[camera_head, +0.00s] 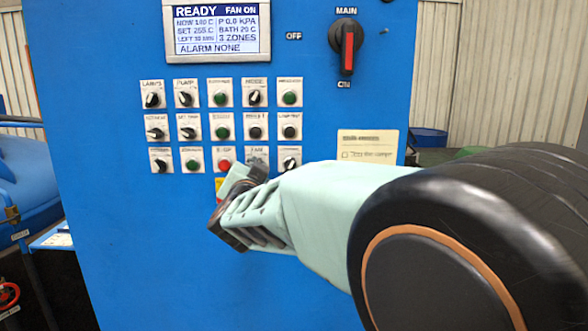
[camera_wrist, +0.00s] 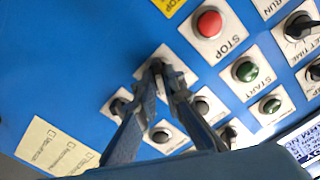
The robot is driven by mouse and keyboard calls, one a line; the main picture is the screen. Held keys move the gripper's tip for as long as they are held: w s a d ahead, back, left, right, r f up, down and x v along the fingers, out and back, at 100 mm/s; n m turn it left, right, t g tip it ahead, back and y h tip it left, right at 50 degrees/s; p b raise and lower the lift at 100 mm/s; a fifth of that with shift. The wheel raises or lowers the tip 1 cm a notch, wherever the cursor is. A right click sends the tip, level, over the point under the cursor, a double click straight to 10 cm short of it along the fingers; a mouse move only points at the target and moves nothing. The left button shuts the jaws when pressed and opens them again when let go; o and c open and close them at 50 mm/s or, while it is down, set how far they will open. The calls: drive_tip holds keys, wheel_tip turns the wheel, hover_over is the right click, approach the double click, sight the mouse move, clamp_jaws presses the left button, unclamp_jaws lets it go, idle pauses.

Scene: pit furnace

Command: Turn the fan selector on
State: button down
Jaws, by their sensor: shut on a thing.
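The fan selector (camera_head: 257,152) is in the bottom row of the blue panel, right of the red stop button. Its label plate shows in the head view, but my gripper (camera_head: 257,174) hides its knob. In the wrist view, the fan selector (camera_wrist: 158,60) is a dark knob on a pale plate. My gripper (camera_wrist: 160,76) is shut on this knob, with a finger on each side. The knob's exact angle is hard to see between the fingers. The display (camera_head: 217,30) at the top reads "READY" and "FAN ON".
The red stop button (camera_head: 224,165) and a green start button (camera_wrist: 245,70) are close to my gripper. Several other knobs and buttons fill the rows above. A main switch (camera_head: 347,47) with a red handle is at the upper right.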

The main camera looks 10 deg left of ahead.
drive_tip(key=c, duration=2)
unclamp_jaws()
drive_tip(key=shift+c, duration=0.2)
drive_tip(key=v, duration=0.7)
drive_tip(key=shift+s, duration=0.3)
drive_tip(key=shift+d, duration=0.1)
